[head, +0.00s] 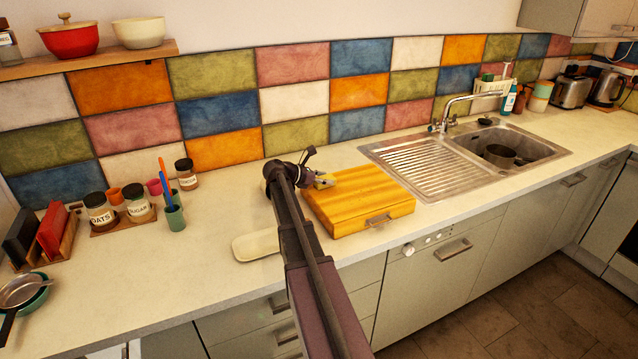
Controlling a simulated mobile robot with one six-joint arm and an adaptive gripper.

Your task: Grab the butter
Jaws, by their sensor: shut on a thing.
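My gripper (320,180) is at the end of my dark arm, over the back left corner of a yellow wooden box. It is shut on a small pale yellow piece, which I take to be the butter (327,182). The butter is mostly hidden by the jaws and is very small in this view. I cannot tell whether it touches the box below. A cream, shallow dish (256,246) lies on the counter left of my arm and looks empty where it shows.
The yellow wooden box (360,202) has a metal handle at its front. A sink (513,149) with a drainer is to the right. Labelled jars (99,210), cups and a utensil holder (175,217) stand at the left. The counter between jars and dish is clear.

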